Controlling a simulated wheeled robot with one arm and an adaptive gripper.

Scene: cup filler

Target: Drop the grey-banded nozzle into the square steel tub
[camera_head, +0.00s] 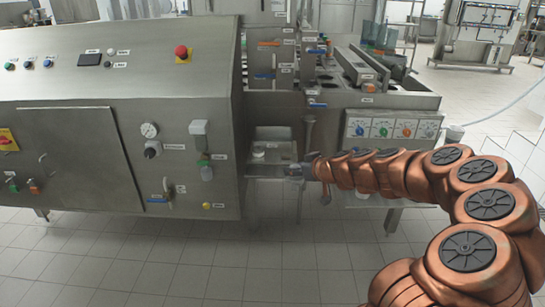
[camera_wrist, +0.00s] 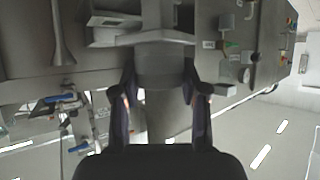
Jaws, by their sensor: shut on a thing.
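My gripper (camera_head: 297,172) is at the end of the copper-coloured arm, beside the front of the machine. In the wrist view my gripper (camera_wrist: 160,95) has its two dark fingers shut on a grey, round-sided piece, which looks like the nozzle (camera_wrist: 162,68). Its band cannot be made out, and in the head view it is too small to tell from the gripper. A square steel recess that looks like the tub (camera_head: 260,168) is just left of and behind the gripper. A small whitish round thing shows there. In the wrist view a steel box edge (camera_wrist: 110,38) lies beyond the fingers.
The large steel cabinet (camera_head: 130,130), with gauge, valves and buttons, stands close on the left. The filler bench (camera_head: 390,95) with its knob panel (camera_head: 392,128) stands behind the arm. A thin steel post (camera_head: 307,135) rises near the gripper. The tiled floor (camera_head: 200,265) in front is clear.

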